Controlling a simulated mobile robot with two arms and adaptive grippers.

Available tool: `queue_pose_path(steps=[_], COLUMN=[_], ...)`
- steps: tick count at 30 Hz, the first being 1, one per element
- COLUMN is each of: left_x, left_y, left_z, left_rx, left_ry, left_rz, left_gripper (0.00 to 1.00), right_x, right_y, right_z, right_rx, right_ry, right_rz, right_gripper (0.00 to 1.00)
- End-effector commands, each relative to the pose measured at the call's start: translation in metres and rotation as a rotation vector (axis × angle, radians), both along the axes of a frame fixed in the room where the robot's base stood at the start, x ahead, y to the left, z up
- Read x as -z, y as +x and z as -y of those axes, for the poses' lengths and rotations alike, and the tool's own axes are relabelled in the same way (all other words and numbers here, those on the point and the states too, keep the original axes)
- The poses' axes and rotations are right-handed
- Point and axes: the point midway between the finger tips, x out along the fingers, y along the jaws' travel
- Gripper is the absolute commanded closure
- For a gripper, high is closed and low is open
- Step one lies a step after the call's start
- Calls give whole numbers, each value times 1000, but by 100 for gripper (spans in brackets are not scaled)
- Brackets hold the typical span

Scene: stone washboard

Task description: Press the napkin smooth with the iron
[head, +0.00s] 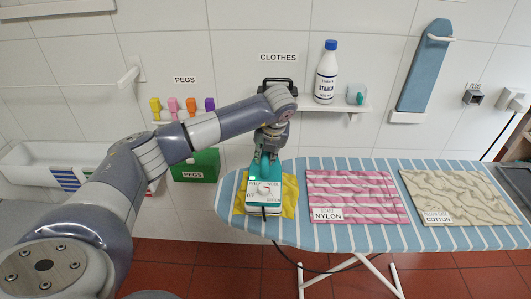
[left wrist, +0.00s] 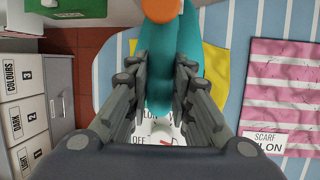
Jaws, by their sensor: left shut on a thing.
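The teal and white iron (head: 264,190) is over the yellow napkin (head: 289,194) at the left end of the ironing board (head: 357,235). The iron covers the napkin's middle, and yellow cloth shows on both sides. I cannot tell for certain whether its sole touches the cloth. My left gripper (head: 268,156) is shut on the iron's teal handle from above. In the left wrist view, the handle (left wrist: 160,85) is between the fingers, with the napkin (left wrist: 213,70) behind and to the right. My right gripper is not in view.
A pink striped nylon scarf (head: 350,188) and a beige cotton pillowcase (head: 462,190) lie further right on the board. A dark cord trails from the iron. A shelf with a starch bottle (head: 326,75) is behind. A green peg box (head: 196,167) is at left.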

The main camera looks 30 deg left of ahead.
Motion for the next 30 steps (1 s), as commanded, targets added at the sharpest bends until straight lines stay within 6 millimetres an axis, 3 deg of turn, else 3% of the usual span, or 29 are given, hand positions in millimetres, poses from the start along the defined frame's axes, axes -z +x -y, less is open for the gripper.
queue_pose_path(steps=[30], left_x=[9], left_y=[2], left_z=[0], left_rx=[0], left_ry=[0], left_rz=[7], left_gripper=[100], right_x=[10], right_y=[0], right_z=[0], right_rx=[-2], right_ry=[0], right_rz=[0], right_gripper=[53])
